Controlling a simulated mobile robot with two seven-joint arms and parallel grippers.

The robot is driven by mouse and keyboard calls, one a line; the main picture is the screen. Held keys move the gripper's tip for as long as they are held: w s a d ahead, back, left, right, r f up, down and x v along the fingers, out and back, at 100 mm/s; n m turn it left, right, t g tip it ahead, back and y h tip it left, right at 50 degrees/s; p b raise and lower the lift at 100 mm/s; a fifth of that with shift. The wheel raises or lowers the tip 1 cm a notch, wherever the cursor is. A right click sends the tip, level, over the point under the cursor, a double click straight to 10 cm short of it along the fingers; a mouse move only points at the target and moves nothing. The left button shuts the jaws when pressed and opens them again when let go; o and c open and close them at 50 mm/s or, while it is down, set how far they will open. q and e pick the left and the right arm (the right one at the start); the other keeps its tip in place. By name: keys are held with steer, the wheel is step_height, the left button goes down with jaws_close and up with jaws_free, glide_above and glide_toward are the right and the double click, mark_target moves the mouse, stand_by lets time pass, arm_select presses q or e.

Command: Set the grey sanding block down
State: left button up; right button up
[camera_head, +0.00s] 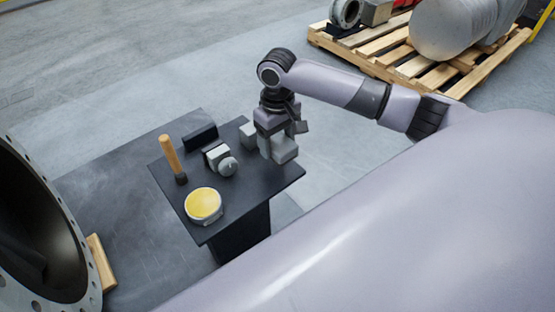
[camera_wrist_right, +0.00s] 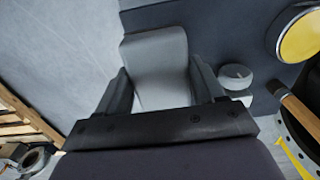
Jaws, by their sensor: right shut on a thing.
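The grey sanding block (camera_head: 284,151) is held in my right gripper (camera_head: 281,133) at the right side of the small dark table (camera_head: 262,186). In the right wrist view, the pale grey block (camera_wrist_right: 158,62) sits between the two dark fingers of the right gripper (camera_wrist_right: 160,88), which are shut on its sides. It overlaps the table edge in that view, with grey floor to its left. Whether its underside touches the tabletop is not clear. My left gripper is not in view.
On the table stand a wooden-handled mallet (camera_head: 172,156), a black block (camera_head: 200,137), a grey device with a round knob (camera_head: 219,158), a yellow-topped round tin (camera_head: 203,205) and another grey block (camera_head: 248,134). A large flanged pipe (camera_head: 45,235) is at left; a loaded pallet (camera_head: 385,50) is behind.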

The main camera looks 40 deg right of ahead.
mark_target(278, 141)
step_height(278, 141, down, 6)
steer(key=shift+r+b, duration=0.1)
steer(key=shift+b, duration=0.65)
steer(key=shift+f, duration=0.2)
steer(key=o, duration=1.1)
steer(key=shift+f, duration=0.1)
steer(key=shift+o, duration=0.2)
step_height(278, 141, up, 12)
steer(key=p, duration=0.3)
